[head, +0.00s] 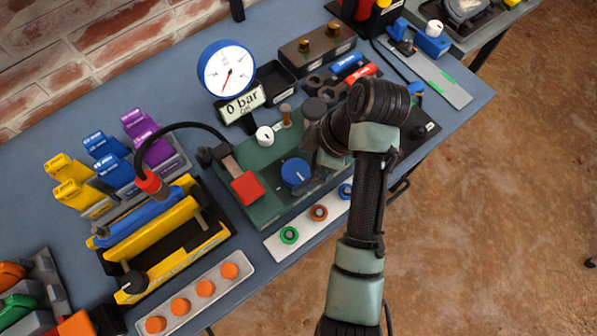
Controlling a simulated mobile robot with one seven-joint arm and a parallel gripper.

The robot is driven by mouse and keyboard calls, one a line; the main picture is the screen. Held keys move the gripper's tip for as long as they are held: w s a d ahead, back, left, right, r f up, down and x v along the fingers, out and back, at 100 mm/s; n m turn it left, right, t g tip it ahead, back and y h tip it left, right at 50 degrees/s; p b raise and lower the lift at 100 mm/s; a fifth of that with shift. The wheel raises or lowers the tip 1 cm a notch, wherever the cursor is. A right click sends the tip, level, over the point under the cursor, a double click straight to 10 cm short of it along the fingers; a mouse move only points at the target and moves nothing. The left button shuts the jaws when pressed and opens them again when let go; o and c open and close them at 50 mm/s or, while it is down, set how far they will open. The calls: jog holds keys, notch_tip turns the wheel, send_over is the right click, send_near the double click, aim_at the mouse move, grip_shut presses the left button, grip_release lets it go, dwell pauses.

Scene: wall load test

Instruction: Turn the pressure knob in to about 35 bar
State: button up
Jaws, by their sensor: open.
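The blue round knob (294,172), which seems to be the pressure knob, sits on the front of a green pump unit (262,211). A dial gauge (226,70) with a blue rim stands at the back of the unit. The display (241,104) under it reads 0 bar. My gripper (314,181) is open and reaches in from the right, close beside the knob. My arm hides part of the gripper and the unit's right side, and I cannot tell whether a finger touches the knob.
The green unit also carries a red block (247,188), a white knob (265,136) and a brown-topped lever (286,111). A yellow frame with a blue cylinder (148,220) stands left. A white strip with coloured rings (289,236) lies in front. A black hose (183,126) arches behind.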

aim_at(295, 174)
jog(key=shift+p+x, duration=0.3)
jog(key=shift+x, duration=1.1)
jog(key=shift+c, duration=0.3)
jog(key=c, duration=1.3)
jog(key=shift+r, duration=0.1)
